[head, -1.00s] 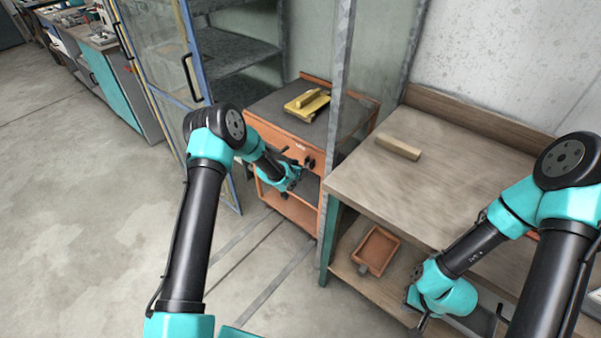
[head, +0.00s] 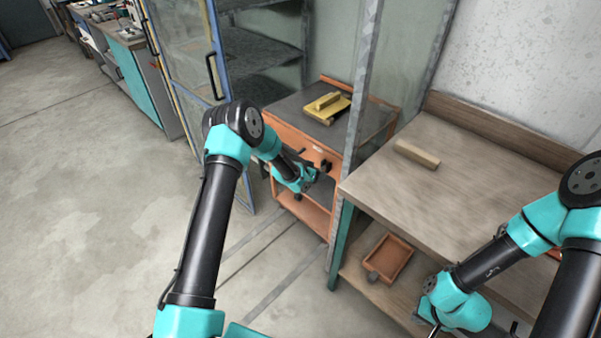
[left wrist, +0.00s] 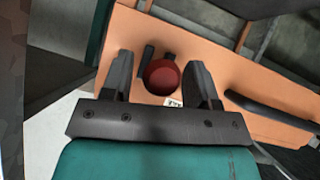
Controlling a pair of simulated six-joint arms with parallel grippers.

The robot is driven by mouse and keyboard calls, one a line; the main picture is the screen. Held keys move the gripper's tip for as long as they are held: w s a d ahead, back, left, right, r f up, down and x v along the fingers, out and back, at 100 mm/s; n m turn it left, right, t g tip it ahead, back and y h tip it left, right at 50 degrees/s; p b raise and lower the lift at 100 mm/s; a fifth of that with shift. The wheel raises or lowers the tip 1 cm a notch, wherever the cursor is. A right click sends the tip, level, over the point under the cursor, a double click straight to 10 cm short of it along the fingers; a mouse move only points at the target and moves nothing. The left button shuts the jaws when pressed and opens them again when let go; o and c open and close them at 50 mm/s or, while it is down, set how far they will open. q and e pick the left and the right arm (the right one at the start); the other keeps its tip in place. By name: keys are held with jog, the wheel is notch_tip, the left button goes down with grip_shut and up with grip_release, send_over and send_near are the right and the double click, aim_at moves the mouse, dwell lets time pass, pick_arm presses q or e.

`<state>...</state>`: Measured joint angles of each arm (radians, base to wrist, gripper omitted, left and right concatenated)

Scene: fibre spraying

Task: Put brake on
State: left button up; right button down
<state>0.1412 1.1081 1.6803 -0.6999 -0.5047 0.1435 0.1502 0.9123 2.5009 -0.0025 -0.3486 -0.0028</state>
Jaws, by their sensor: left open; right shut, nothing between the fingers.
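An orange cart (head: 308,215) with a dark top stands half behind a grey metal post. Dark knobs (head: 326,165) show on its front face. My left gripper (head: 314,174) is at that front, its fingers hard to make out in the head view. In the left wrist view my left gripper (left wrist: 160,78) is open, with a round red knob (left wrist: 162,77) between its fingers in the picture. Whether they touch it is unclear. A black lever (left wrist: 147,56) sits beside the knob. My right gripper (head: 436,330) is low at the bottom edge, mostly cut off.
A yellow tool (head: 324,107) lies on the cart's top. A wooden workbench (head: 470,190) at right holds a wooden block (head: 417,153). An orange tray (head: 390,260) sits on its lower shelf. Floor at left is clear.

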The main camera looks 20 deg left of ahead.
pick_arm(q)
jog(key=v, duration=1.6)
jog(key=shift+s+r, duration=0.25)
jog(key=shift+s, duration=0.05)
jog(key=shift+a, duration=0.1)
